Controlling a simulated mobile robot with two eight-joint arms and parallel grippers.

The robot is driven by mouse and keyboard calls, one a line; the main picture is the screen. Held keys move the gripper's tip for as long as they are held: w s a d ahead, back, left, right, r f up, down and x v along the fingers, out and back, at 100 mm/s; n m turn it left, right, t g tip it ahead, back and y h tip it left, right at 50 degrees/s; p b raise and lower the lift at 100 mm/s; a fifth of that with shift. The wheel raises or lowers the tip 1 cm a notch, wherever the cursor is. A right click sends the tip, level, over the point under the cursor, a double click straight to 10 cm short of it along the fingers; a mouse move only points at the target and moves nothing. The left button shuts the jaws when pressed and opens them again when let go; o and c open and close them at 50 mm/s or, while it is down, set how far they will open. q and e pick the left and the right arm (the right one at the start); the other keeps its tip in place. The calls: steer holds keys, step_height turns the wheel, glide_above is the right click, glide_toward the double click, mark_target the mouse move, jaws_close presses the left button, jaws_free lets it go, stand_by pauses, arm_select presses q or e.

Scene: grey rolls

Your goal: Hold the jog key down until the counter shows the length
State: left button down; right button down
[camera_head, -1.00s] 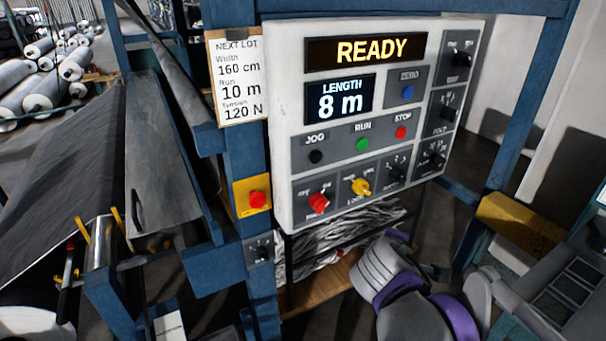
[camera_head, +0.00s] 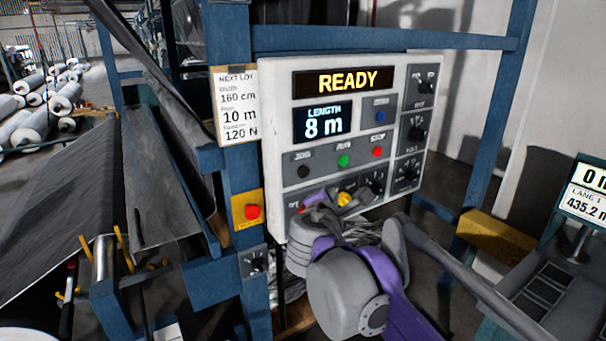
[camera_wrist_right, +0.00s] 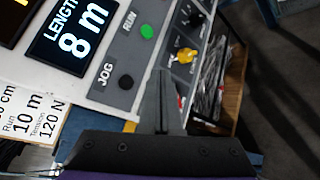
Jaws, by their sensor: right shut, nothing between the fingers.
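The black jog key (camera_head: 303,172) is at the lower left of the white control panel (camera_head: 275,110); it also shows in the right wrist view (camera_wrist_right: 126,82), left of my fingertips. The length counter (camera_head: 322,123) reads 8 m, also in the wrist view (camera_wrist_right: 72,40). My right gripper (camera_head: 318,197) is shut and empty in front of the panel, just below the jog key in the head view. Its fingertips (camera_wrist_right: 160,74) appear apart from the key, which is uncovered. The gripper partly hides the panel's lower row. My left gripper is not in view.
A green run key (camera_head: 343,160) and a red stop key (camera_head: 377,152) sit right of jog. The display above reads READY. A paper note (camera_head: 236,105) gives 160 cm, 10 m and 120 N. A red button (camera_head: 252,212) is on the blue post.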

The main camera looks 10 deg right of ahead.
steer(key=shift+w, duration=0.15)
glide_toward(304, 172)
steer(key=w+d, duration=0.1)
steer(key=w+d+f, duration=0.1)
steer(key=w, duration=0.1)
steer(key=w+d+f, duration=0.1)
steer(key=d, duration=0.1)
steer(key=shift+w+d+f, duration=0.1)
steer(key=shift+w+f, duration=0.05)
steer(key=shift+w, duration=0.1)
steer(key=shift+w+p, duration=0.1)
steer(key=shift+p, duration=0.25)
stand_by(1.5)
steer(key=shift+w, duration=0.4)
steer(key=shift+s, duration=0.1)
